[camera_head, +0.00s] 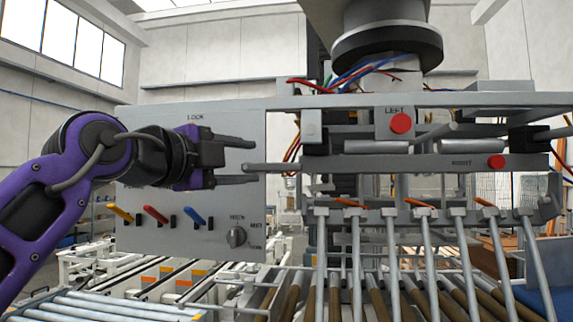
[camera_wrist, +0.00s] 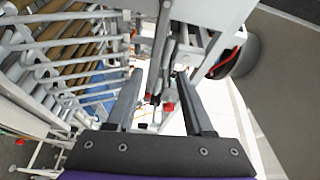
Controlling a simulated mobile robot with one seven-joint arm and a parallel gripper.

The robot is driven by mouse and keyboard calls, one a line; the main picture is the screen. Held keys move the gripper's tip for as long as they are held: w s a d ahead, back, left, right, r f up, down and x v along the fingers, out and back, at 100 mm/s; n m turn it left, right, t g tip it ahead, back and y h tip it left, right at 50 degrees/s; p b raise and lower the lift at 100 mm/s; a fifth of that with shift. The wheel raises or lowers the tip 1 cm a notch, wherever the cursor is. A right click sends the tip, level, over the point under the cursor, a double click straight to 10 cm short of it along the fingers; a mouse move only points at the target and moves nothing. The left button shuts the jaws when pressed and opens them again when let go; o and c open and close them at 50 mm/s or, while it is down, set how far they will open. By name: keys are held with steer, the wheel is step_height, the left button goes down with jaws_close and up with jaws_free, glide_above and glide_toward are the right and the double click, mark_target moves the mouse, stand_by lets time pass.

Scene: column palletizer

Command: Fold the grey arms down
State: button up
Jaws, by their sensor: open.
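Several grey arms (camera_head: 425,250) hang from a cross rail below the machine head and slope downward toward the viewer, over brown rollers. A bar labelled RIGHT (camera_head: 420,163) carries a red button (camera_head: 496,161); a thin grey rod (camera_head: 272,167) sticks out at its left end. My gripper (camera_head: 254,161) is open in front of the grey panel, its two fingers pointing right. The rod's tip appears between the fingertips; I cannot tell whether they touch. In the wrist view my gripper (camera_wrist: 158,85) shows open fingers, with dark parts and a red piece (camera_wrist: 168,106) between them.
The grey panel (camera_head: 215,220) has yellow (camera_head: 121,214), red (camera_head: 155,215) and blue (camera_head: 193,217) levers and a knob (camera_head: 236,237). A red button (camera_head: 401,123) marked LEFT sits above, near loose wires (camera_head: 365,72). A roller conveyor (camera_head: 105,306) lies at lower left.

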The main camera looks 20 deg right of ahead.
mark_target(287, 167)
steer(key=shift+m, duration=0.5)
steer(key=x, duration=0.5)
steer(key=p+x, duration=0.1)
steer(key=x, duration=0.5)
steer(key=w+x, duration=0.1)
steer(key=x, duration=0.5)
steer(key=shift+s+a+f+p, duration=0.1)
steer(key=shift+a+f+p, duration=0.2)
steer(key=shift+f+p, duration=0.05)
steer(key=shift+c, duration=0.3)
jaws_close()
